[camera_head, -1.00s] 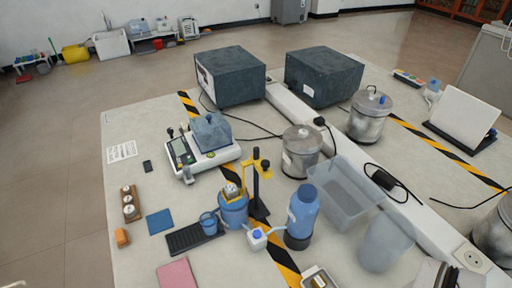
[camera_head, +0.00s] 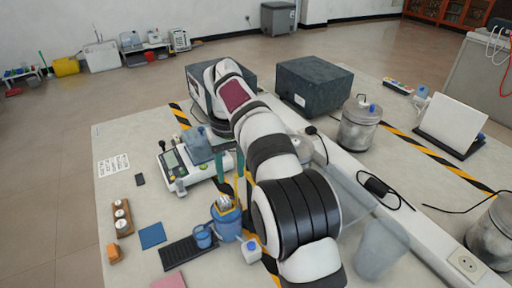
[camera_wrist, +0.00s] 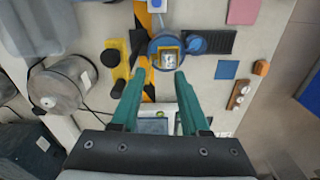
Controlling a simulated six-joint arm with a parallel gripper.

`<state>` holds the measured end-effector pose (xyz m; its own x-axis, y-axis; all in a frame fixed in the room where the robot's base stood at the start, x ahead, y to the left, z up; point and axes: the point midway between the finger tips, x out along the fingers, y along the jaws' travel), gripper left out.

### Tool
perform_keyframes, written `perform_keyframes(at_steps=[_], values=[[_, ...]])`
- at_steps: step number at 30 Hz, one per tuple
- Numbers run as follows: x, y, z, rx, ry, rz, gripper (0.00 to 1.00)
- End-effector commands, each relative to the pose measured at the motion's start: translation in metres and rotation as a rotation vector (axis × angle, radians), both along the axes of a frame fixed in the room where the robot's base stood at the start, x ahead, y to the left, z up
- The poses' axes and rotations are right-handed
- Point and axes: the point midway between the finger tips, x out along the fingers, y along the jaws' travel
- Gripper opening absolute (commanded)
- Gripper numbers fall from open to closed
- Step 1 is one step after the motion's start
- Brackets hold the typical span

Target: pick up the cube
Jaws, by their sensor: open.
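A small cube-like piece with a grey top and orange-yellow sides (camera_head: 224,203) sits on top of a blue round container (camera_head: 228,224). In the wrist view the piece (camera_wrist: 167,58) shows just beyond my fingertips, above the blue container. My gripper (camera_wrist: 160,74) has two green fingers, spread apart with nothing between the tips. In the head view its green fingers (camera_head: 231,172) show above and behind the container, partly hidden by my arm.
A small blue cup (camera_head: 203,237) and black mat (camera_head: 188,251) lie beside the container. A yellow stand (camera_wrist: 116,68), metal pot (camera_wrist: 60,88) and clear bin (camera_wrist: 50,25) are on the wrist view's left. A wooden weight holder (camera_head: 122,218) and orange block (camera_head: 114,252) lie left.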

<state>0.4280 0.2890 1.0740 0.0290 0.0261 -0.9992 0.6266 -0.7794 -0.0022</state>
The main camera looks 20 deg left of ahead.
Motion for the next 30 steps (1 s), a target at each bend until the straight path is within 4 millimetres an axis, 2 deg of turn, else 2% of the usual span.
perform_keyframes(at_steps=[1,3,6,11,18,26,30], values=[[0.002,0.02,-0.012,-0.004,-0.005,0.051,0.45],[0.004,0.036,-0.021,-0.008,-0.016,0.101,0.45],[0.004,0.03,-0.041,-0.03,0.027,0.112,0.45],[0.003,0.029,-0.063,-0.031,0.031,0.113,0.45],[0.004,0.029,-0.105,-0.029,0.029,0.111,0.45],[0.004,0.029,-0.111,-0.028,0.028,0.109,0.45],[0.004,0.029,-0.11,-0.028,0.028,0.108,0.2]])
